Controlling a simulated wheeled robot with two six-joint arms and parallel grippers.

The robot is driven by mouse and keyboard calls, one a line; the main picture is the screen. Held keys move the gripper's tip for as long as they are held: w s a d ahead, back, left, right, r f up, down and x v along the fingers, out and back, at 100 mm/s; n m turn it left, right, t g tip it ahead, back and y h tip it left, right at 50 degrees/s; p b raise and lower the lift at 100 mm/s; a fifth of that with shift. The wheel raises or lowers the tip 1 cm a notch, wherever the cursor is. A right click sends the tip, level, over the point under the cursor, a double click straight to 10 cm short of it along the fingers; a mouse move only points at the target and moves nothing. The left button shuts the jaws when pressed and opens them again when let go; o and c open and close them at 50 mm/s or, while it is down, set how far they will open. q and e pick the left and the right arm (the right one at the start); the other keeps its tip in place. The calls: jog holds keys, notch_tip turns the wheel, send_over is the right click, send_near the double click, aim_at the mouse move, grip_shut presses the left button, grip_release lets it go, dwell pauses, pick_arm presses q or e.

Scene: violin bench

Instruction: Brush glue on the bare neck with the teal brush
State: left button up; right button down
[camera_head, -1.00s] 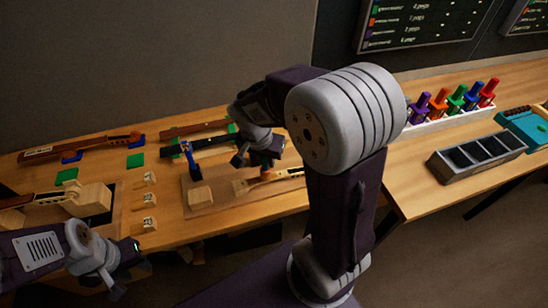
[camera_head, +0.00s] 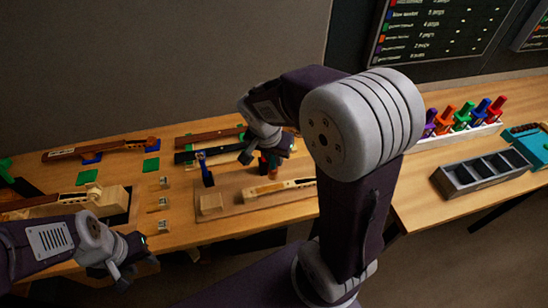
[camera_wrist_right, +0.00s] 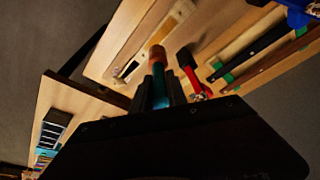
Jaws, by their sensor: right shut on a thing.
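The bare neck (camera_head: 284,187) is a pale wooden piece lying on a board (camera_head: 235,206) in the middle of the bench; it also shows in the right wrist view (camera_wrist_right: 178,28). My right gripper (camera_head: 268,153) is above the far side of the neck. In the right wrist view it is shut on the teal brush (camera_wrist_right: 159,88), whose brownish-orange end (camera_wrist_right: 157,54) points away from the jaws. I cannot tell whether the brush touches the neck. My left gripper (camera_head: 132,266) is open and empty at the bench's front left edge.
Dark and brown necks (camera_head: 207,137) lie behind. A rack of coloured handles (camera_head: 461,117) and a grey divided tray (camera_head: 484,174) are at the right. My right arm hides the middle.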

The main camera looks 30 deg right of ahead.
notch_tip(320, 180, up, 3)
jog(key=p, duration=0.2)
jog(key=shift+p, duration=0.35)
jog(key=shift+f, duration=0.1)
